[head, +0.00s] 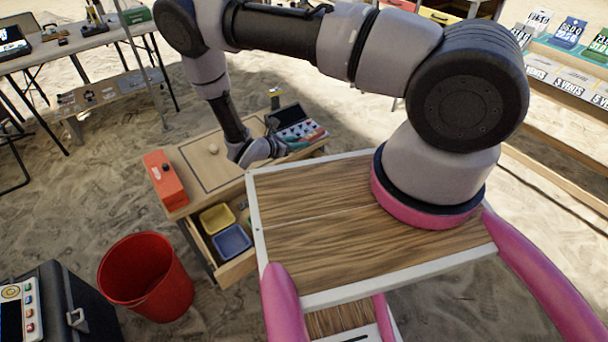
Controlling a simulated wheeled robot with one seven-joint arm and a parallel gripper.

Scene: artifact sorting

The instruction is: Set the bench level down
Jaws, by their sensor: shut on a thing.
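My gripper (274,149) is over the right part of the small wooden workbench (185,157), close to its front edge. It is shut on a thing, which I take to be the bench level. The hand and the low resolution hide that thing, so its shape and tilt cannot be told. Whether it touches the bench top cannot be told either. A framed board (205,165) lies on the bench top left of my gripper, with a small pale round object (213,148) on it.
An orange-red box (165,180) stands at the bench's left end. An open dark case (298,120) with small items lies at the back right. The front drawer is open, with a yellow tray (217,218) and a blue tray (232,242). A red bucket (147,280) stands on the sand.

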